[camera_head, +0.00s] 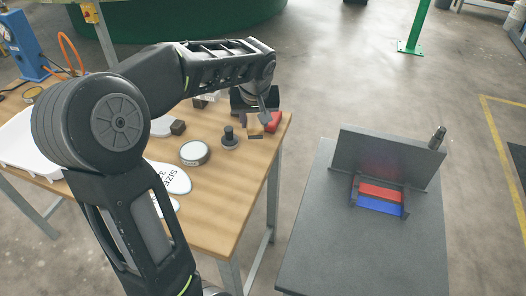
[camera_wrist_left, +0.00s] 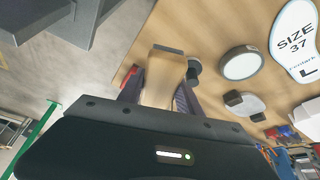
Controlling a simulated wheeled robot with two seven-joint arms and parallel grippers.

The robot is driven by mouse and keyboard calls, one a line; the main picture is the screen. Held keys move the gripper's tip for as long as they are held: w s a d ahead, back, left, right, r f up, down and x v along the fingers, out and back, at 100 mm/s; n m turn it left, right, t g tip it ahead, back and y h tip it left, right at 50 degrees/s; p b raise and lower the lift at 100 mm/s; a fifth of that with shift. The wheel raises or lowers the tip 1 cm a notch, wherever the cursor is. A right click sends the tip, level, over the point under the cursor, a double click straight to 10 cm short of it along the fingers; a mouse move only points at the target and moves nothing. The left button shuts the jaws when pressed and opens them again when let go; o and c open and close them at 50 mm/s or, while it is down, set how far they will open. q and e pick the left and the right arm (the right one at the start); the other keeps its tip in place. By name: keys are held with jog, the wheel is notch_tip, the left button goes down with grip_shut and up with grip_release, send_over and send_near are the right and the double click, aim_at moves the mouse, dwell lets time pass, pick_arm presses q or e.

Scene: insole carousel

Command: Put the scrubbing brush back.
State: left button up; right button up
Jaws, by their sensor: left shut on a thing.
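My left gripper (camera_head: 259,112) is at the far right corner of the wooden table. It is shut on a tan wooden block with a dark strip at its end, which looks like the scrubbing brush (camera_head: 254,127). In the left wrist view the brush (camera_wrist_left: 160,80) sits between the two fingers (camera_wrist_left: 158,96), its grey end pointing away from the wrist. A red thing (camera_head: 273,121) lies right beside the brush, partly hidden by the gripper. I cannot tell whether the brush touches the table. My right gripper is not in view.
On the table (camera_head: 222,195) are a round tin (camera_head: 194,153), a dark knobbed piece (camera_head: 229,138) and white insoles (camera_head: 168,178). Across a gap stands a grey stand (camera_head: 352,250) with an upright panel (camera_head: 385,158), a red block (camera_head: 381,191) and a blue block (camera_head: 379,204).

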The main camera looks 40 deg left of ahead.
pick_arm(q)
send_over(255, 152)
jog(key=s+d, duration=0.1)
jog(key=shift+f, duration=3.15)
jog(key=shift+f, duration=1.85)
jog(key=shift+f, duration=0.1)
jog(key=shift+f, duration=0.15)
jog(key=o, duration=1.3)
jog(key=shift+r, duration=0.2)
